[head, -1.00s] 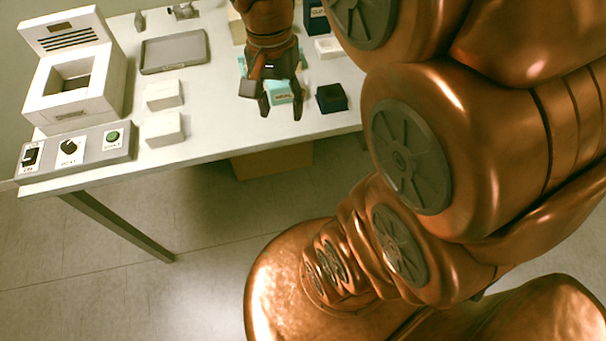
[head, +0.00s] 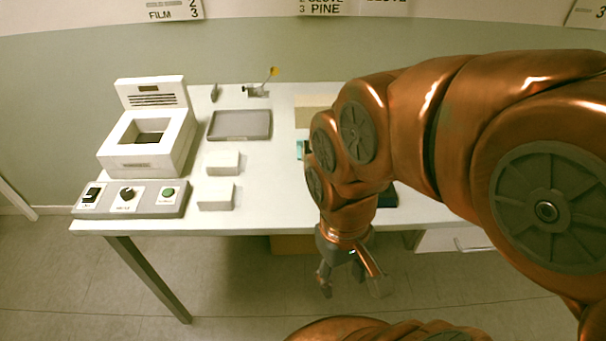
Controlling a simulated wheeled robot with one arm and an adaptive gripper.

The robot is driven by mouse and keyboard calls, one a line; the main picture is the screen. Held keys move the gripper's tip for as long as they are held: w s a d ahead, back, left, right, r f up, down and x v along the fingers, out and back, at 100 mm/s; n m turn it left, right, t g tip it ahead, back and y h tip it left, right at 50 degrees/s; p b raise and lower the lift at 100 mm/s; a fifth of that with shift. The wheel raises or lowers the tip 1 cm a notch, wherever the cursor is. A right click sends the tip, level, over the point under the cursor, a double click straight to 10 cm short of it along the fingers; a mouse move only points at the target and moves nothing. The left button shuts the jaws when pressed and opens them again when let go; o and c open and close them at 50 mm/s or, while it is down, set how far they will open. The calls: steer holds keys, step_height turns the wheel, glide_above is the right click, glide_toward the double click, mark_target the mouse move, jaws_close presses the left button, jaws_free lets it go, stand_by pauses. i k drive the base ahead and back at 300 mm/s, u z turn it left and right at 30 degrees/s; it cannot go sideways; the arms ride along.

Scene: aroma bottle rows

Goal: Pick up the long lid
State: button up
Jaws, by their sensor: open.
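My gripper (head: 351,284) hangs in front of the table's front edge, over the floor, with its fingers pointing down and spread. I see nothing between them. I cannot pick out a thing that is clearly the long lid. Two white blocks (head: 222,163) (head: 216,196) sit on the table, left of my gripper. A tan block (head: 314,112) is farther back, partly behind my arm. A teal thing (head: 300,150) and a dark blue box (head: 388,197) show only in part; my arm hides much of the table's right side.
A white table (head: 262,205) carries a white machine (head: 172,150) with a raised cover, a control panel (head: 146,201) with knobs, and a grey tray (head: 240,125). A small fixture with a yellow tip (head: 257,90) stands at the back. A tan box (head: 292,244) is below the table.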

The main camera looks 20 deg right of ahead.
mark_target(306, 106)
steer(key=u, duration=0.85)
steer(key=k, duration=0.65)
steer(key=z, duration=1.15)
steer(key=i, duration=0.5)
steer(key=z, duration=0.05)
steer(key=k, duration=0.35)
steer(key=u, duration=0.55)
steer(key=i, duration=0.95)
steer(key=u, duration=0.3)
